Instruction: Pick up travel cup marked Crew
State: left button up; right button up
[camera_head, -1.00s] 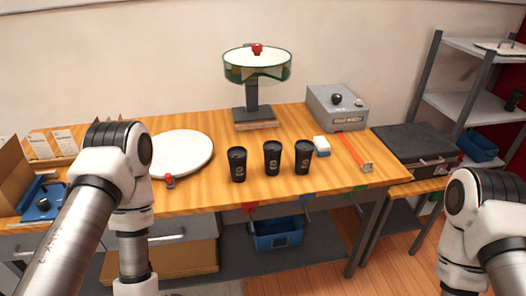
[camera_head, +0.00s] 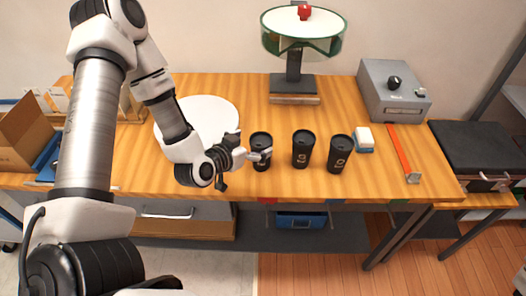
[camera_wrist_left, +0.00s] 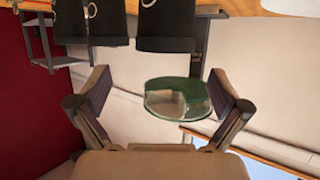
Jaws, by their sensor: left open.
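Three black travel cups stand upright in a row on the wooden table: a left cup (camera_head: 262,141), a middle cup (camera_head: 303,149) and a right cup (camera_head: 340,155). Small tan marks show on the middle and right cups, too small to read; I cannot tell which is marked Crew. My left gripper (camera_head: 263,155) is open at the left cup, its fingers covering part of that cup's front; I cannot tell whether they touch. My right gripper is out of view.
A white round plate (camera_head: 205,113) lies behind my left arm. A green-rimmed stand (camera_head: 293,62) is behind the cups. A grey box (camera_head: 393,92), a blue-and-white block (camera_head: 364,138) and an orange strip (camera_head: 401,150) are to the right. The table's front edge is close before the cups.

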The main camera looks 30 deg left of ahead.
aim_at(263, 137)
pick_arm(q)
jog(key=x, duration=0.2)
jog(key=p+x, duration=0.1)
jog(key=x, duration=0.3)
jog(key=shift+a+f, duration=0.3)
jog(key=shift+a, duration=0.05)
jog(key=shift+s+r, duration=0.1)
jog(key=shift+s, duration=0.1)
jog(key=shift+w, duration=0.1)
jog(key=c, duration=0.8)
jog(key=shift+c, duration=0.2)
